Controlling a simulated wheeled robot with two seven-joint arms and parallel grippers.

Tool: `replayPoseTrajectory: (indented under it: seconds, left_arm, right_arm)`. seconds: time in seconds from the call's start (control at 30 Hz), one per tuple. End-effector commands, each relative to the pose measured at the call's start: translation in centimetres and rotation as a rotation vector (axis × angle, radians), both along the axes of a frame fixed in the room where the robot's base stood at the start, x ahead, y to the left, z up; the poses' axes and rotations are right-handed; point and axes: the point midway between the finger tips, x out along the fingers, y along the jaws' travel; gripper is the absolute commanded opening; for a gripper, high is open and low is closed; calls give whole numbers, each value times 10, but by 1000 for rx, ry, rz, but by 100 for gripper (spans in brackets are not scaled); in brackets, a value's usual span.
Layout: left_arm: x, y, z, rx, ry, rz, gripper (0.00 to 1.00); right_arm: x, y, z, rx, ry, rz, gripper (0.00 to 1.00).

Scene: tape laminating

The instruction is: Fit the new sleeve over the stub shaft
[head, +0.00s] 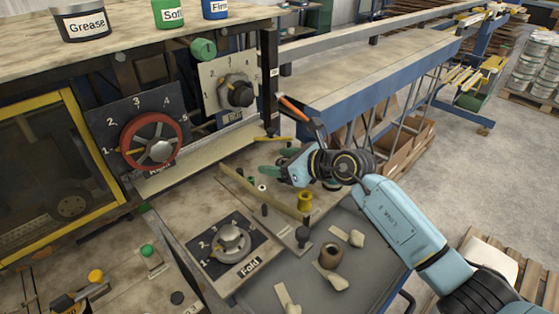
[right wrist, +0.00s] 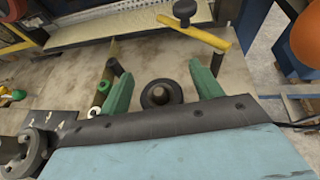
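My right gripper (head: 277,161) is over the back right of the bench. In the right wrist view its two green fingers (right wrist: 160,70) stand apart. A dark ring with a hole (right wrist: 160,95), possibly a sleeve, shows between them with a gap on both sides. I cannot tell its height. A short dark post (head: 264,210) stands on the bench plate. I cannot tell whether it is the stub shaft. A yellow flanged piece (head: 304,201) stands right of it. A brown hollow cylinder (head: 330,257) is in the grey tray (head: 368,258). My left gripper is out of view.
Pale scraps (head: 338,282) lie in the tray. The Fold dial (head: 231,238) is in front, and a red wheel (head: 152,140) is at the left. A yellow bar handle (right wrist: 195,33) with a dark knob is beyond the fingers. Green and white rings (right wrist: 100,98) lie left of them.

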Motion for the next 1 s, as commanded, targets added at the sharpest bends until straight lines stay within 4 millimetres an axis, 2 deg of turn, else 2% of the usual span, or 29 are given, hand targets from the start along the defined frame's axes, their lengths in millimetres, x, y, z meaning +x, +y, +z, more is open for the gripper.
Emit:
replayPoseTrajectory:
  seconds: [0.37,1.0]
  left_arm:
    - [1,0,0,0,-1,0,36]
    - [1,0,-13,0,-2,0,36]
  right_arm:
    - [-4,-6,2,-1,1,0,64]
    - [-65,-91,44,-2,0,-1,64]
